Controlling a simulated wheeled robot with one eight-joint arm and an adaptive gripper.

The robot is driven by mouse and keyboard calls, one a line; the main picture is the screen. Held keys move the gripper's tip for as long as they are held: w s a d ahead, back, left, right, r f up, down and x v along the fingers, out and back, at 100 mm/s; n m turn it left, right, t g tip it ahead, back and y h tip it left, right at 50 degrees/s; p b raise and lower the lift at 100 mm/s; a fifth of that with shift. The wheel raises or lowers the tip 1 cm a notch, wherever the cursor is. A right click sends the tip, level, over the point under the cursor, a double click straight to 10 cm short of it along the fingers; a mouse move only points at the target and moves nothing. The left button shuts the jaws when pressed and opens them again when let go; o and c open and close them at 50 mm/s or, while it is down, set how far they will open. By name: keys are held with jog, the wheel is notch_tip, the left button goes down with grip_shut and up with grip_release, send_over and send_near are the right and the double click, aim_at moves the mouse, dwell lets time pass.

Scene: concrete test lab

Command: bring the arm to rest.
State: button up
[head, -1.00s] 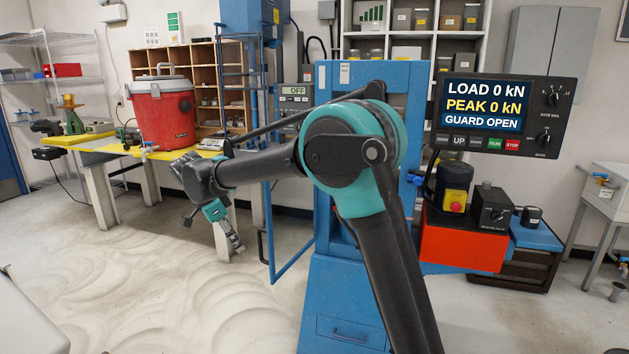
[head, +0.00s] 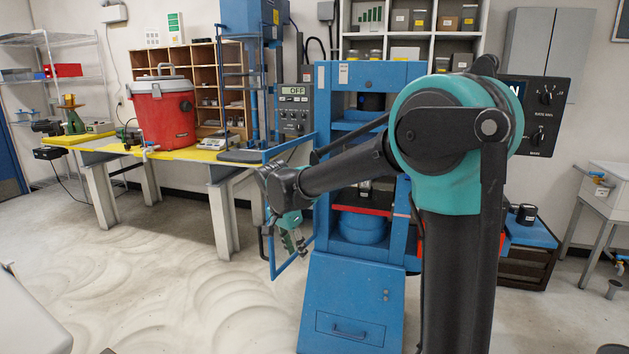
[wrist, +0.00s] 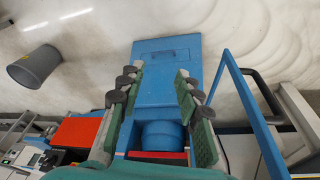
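My arm crosses the middle of the head view, with its teal joint in front of the control panel (head: 541,118) at right. My gripper (head: 293,238) hangs low at the left end of the arm, beside the blue guard frame (head: 292,262). In the wrist view my gripper (wrist: 160,78) has its two green fingers apart, with nothing between them but a view of the blue testing machine (wrist: 172,58). That machine (head: 345,290) stands behind my arm in the head view, with a round blue part (head: 362,229) in its bay. Most of the panel's screen is hidden.
A yellow-topped table (head: 185,154) with a red cooler (head: 163,112) stands at left. A blue-topped cabinet (head: 533,236) and a steel stand (head: 607,195) are at right. A grey bin (wrist: 34,67) shows in the wrist view.

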jog(key=s+d+f+n+t+y, duration=0.1)
jog(key=s+d+f+n, duration=0.3)
jog(key=s+d, duration=0.5)
jog(key=s+d+f+n+t+y, duration=0.1)
jog(key=s+d+f+n, duration=0.3)
jog(key=s+d+f, duration=0.4)
jog(key=s+d, duration=0.2)
jog(key=d, duration=0.5)
jog(key=shift+d+f, duration=0.2)
jog(key=shift+d, duration=0.15)
